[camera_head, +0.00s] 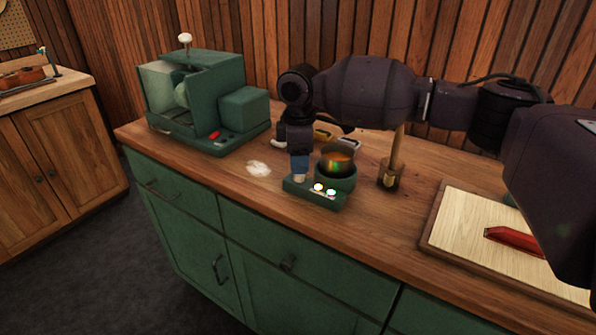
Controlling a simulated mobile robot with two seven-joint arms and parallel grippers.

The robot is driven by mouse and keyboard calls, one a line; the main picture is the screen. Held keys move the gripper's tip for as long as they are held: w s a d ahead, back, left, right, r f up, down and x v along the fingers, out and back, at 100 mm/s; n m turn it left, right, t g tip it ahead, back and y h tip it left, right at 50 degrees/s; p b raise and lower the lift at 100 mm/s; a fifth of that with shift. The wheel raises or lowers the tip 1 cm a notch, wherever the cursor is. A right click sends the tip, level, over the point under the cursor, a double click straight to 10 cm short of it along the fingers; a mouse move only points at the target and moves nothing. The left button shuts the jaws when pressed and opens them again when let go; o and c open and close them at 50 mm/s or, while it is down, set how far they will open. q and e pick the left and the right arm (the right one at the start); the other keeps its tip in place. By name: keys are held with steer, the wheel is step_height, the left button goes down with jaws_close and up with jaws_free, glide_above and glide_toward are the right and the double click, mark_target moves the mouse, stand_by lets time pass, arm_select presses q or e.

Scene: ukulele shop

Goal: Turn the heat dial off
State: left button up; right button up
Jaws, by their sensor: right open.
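A small green heater (318,195) with a round pot (338,162) on it stands on the wooden counter. My right arm comes in from the right and bends down at the heater. My right gripper (300,168) points down over the left end of the panel, its jaws open. The heat dial is not clearly seen; the gripper covers that part of the panel. I cannot tell whether the gripper touches it. My left gripper is not in view.
A green machine (205,100) with a red switch stands at the back left of the counter (230,180). A brush or tool in a small holder (391,174) stands right of the heater. A board (480,235) with a red tool (514,240) lies at the right. A white patch (258,169) lies left of the heater.

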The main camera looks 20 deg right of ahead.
mark_target(299, 176)
step_height(299, 176, down, 3)
steer(key=shift+r, duration=0.2)
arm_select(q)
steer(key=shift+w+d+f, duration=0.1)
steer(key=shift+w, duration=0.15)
arm_select(e)
steer(key=shift+f, duration=0.55)
steer(key=c, duration=0.9)
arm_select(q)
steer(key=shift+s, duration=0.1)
